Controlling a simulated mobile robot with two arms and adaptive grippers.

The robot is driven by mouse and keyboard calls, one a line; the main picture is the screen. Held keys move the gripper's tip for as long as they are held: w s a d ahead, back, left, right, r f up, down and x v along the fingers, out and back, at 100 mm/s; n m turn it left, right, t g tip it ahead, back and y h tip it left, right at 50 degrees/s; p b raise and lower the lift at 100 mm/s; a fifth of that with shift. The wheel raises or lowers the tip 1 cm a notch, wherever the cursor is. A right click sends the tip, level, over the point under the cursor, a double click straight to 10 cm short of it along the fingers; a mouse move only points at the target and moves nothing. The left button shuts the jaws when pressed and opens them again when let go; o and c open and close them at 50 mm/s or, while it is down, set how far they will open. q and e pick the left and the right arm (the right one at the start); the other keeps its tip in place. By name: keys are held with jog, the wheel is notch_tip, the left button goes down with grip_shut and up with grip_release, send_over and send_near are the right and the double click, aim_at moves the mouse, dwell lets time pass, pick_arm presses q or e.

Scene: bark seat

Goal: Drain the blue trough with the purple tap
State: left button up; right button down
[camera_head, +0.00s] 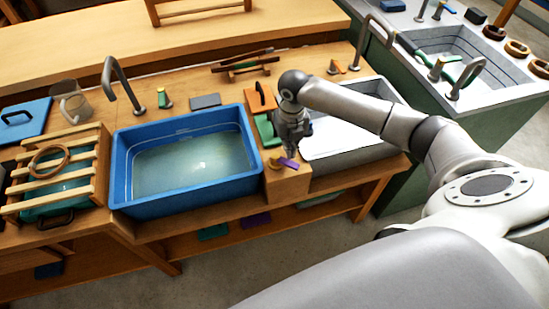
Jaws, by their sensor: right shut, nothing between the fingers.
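The blue trough (125,180) sits in the wooden counter at left centre and holds greenish, clear water. The purple tap (289,163) is on the wooden strip just right of the trough, with a yellow piece (274,163) beside it. My right gripper (293,148) points down just above the purple tap, its fingers shut and empty. Whether the fingertips touch the tap I cannot tell. My left gripper is not in view.
A white basin (335,138) lies right of the tap, partly behind my right arm. A metal spout (122,83) rises behind the trough. A wooden rack (50,170) stands left. A green piece (266,130) and an orange block (261,97) are near my gripper.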

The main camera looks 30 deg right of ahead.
jog(key=shift+s+a, duration=0.25)
jog(key=shift+s, duration=0.45)
notch_tip(320, 180, up, 4)
jog(key=p, duration=0.3)
jog(key=s+a, duration=0.1)
jog(key=a, duration=0.1)
jog(key=s+a+p, duration=0.1)
jog(key=a, duration=0.1)
jog(key=s+a+p, duration=0.1)
jog(key=a, duration=0.1)
jog(key=shift+s+a, duration=0.1)
jog(key=shift+a, duration=0.05)
jog(key=shift+s+a, duration=0.25)
jog(key=shift+a, duration=0.2)
jog(key=shift+f, duration=0.1)
